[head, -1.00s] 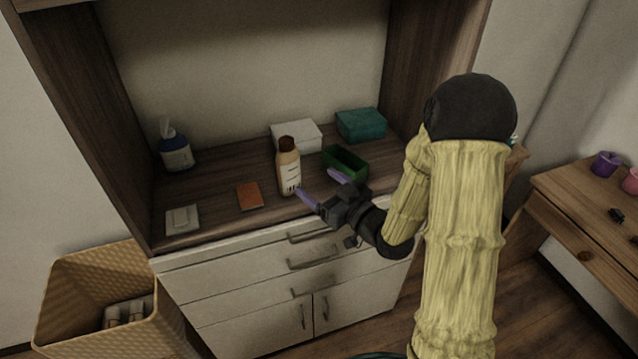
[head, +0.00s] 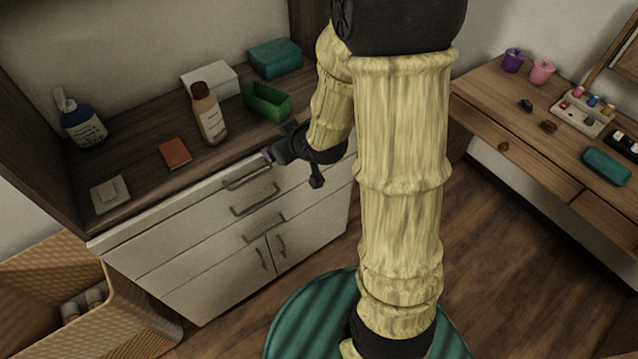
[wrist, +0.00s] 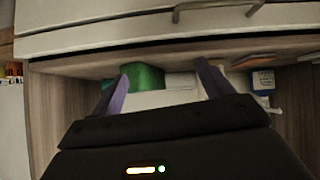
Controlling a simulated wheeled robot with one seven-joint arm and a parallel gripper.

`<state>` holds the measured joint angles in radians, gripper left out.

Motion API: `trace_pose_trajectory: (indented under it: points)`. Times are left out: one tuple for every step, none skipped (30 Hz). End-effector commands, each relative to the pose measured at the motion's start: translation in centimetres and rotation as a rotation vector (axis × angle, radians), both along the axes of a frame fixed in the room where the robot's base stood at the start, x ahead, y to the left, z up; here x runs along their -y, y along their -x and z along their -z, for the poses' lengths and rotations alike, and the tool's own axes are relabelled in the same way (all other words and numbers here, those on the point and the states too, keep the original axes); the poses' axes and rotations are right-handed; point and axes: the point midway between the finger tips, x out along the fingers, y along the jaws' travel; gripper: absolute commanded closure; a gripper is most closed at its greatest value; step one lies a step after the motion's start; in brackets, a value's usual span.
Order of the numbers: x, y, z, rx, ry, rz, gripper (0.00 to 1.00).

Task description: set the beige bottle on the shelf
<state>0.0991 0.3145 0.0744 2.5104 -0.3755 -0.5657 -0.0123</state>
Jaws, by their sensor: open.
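The beige bottle (head: 209,115), with a brown cap and white label, stands on the wooden surface (head: 137,141) inside the cabinet, near its front edge. I cannot pick the bottle out in the wrist view. My gripper (head: 268,156) is in front of the drawer fronts, right of and lower in the picture than the bottle, clear of it. In the wrist view my gripper (wrist: 161,72) shows two purple fingers spread wide with nothing held. No separate raised shelf shows now.
Left are an orange card (head: 175,153), a pale square (head: 110,194) and a blue pump bottle (head: 83,126). A desk (head: 487,105) stands right, a woven basket (head: 128,300) lower left.

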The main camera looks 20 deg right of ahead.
Motion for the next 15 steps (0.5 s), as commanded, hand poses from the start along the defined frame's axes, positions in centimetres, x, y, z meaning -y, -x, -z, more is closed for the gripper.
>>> trace_pose_trajectory:
  points:
    - [0.7,0.9,-0.1,-0.048,0.018,0.038,0.21]
    - [1.1,1.6,-0.1,-0.084,0.029,0.063,0.21]
    - [1.6,2.6,0.0,-0.133,0.039,0.094,0.21]
    - [2.0,3.3,0.0,-0.168,0.045,0.119,0.21]
    - [2.3,4.2,0.1,-0.205,0.049,0.143,0.21]
    - [2.7,5.3,0.1,-0.255,0.053,0.174,0.21]
    - [2.9,6.2,0.0,-0.292,0.054,0.196,0.21]
    - [3.1,7.1,0.0,-0.330,0.054,0.217,0.21]
    - [3.2,8.4,-0.1,-0.379,0.051,0.245,0.21]
    - [3.3,9.3,-0.2,-0.418,0.047,0.265,0.21]
    - [3.3,10.3,-0.2,-0.454,0.044,0.283,0.21]
    - [3.3,11.5,-0.4,-0.500,0.037,0.304,0.21]
    - [3.3,12.3,-0.4,-0.532,0.032,0.317,0.21]
    - [3.2,13.1,-0.5,-0.559,0.025,0.330,0.21]
    - [3.1,13.9,-0.6,-0.593,0.020,0.342,0.21]
